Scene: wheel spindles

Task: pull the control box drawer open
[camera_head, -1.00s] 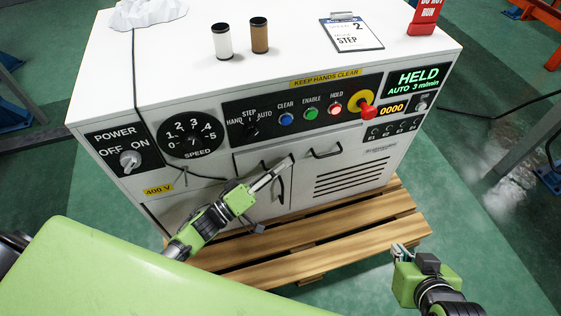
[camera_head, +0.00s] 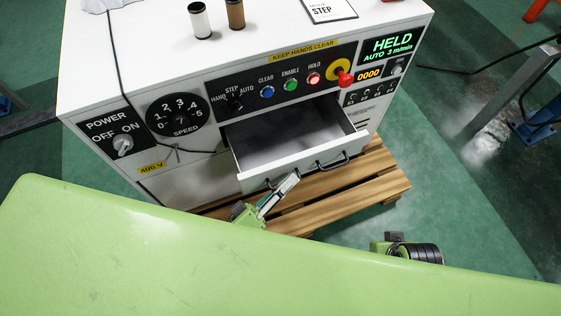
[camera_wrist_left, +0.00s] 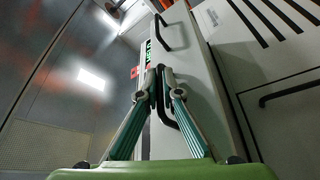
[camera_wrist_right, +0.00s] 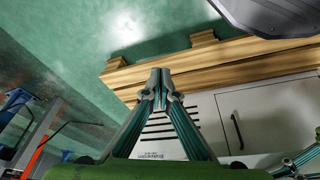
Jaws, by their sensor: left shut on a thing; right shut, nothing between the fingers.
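The control box (camera_head: 88,75) is a white cabinet with a black control panel. Its drawer (camera_head: 285,132) stands well open towards me and looks empty inside. The drawer front carries two black handles; the right one (camera_head: 333,161) is free. My left gripper (camera_head: 291,177) is at the left handle (camera_wrist_left: 167,112), and in the left wrist view its fingers (camera_wrist_left: 164,78) are shut on that handle. My right gripper (camera_wrist_right: 160,82) is shut and empty in the right wrist view, away from the drawer. In the head view its fingertips are hidden.
The box stands on a wooden pallet (camera_head: 370,185). A red stop button (camera_head: 345,78) sits above the drawer. Green floor on the right is clear near the pallet.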

